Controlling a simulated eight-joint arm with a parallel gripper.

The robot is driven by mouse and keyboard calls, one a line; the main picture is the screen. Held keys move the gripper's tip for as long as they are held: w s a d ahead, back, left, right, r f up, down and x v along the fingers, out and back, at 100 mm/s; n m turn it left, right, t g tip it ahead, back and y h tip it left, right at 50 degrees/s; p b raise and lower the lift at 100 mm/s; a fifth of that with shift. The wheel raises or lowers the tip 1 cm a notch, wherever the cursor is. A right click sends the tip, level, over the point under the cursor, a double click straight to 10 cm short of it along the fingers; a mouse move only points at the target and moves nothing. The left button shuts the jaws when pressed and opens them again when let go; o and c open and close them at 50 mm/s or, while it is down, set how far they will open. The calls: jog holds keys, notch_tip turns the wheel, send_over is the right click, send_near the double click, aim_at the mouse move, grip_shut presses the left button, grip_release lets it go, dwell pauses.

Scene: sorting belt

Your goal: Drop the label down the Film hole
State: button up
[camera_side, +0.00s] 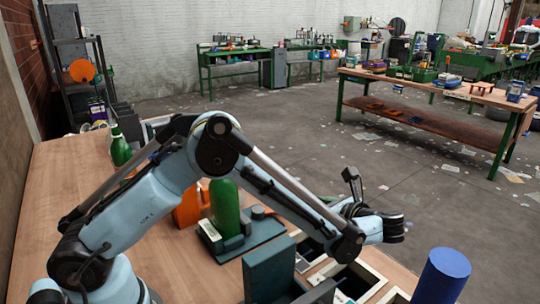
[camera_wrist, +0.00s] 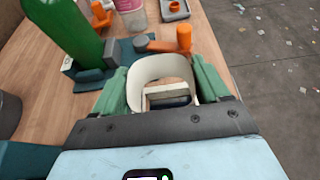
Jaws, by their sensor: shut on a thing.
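A cream label (camera_wrist: 160,67), bent into a curved band, is between the green fingers of my gripper (camera_wrist: 160,74) in the wrist view. My gripper is shut on it, holding it above the table. Through the band I see a pale rim (camera_wrist: 168,88) with a dark opening below it. In the side view several dark holes with pale rims (camera_side: 372,292) lie at the table's right edge, below my wrist. Their markings are too small to read, so I cannot tell which is Film. My fingers and the label are not clear in the side view.
A green bottle (camera_side: 225,207) stands in a teal stand (camera_side: 246,238), beside an orange container (camera_side: 187,207). Another green bottle (camera_side: 120,148) is at the back left. A blue cylinder (camera_side: 441,277) rises at the front right. The wooden table (camera_side: 60,200) is clear at left.

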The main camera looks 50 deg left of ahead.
jog(key=shift+a+f, duration=0.1)
jog(key=shift+f, duration=4.95)
jog(key=o, duration=0.8)
jog(key=shift+o, duration=0.2)
notch_tip(320, 180, up, 14)
jog(key=shift+a, duration=0.15)
jog(key=s+a+r, duration=1)
jog(key=r, duration=0.4)
jog(key=shift+a, duration=0.2)
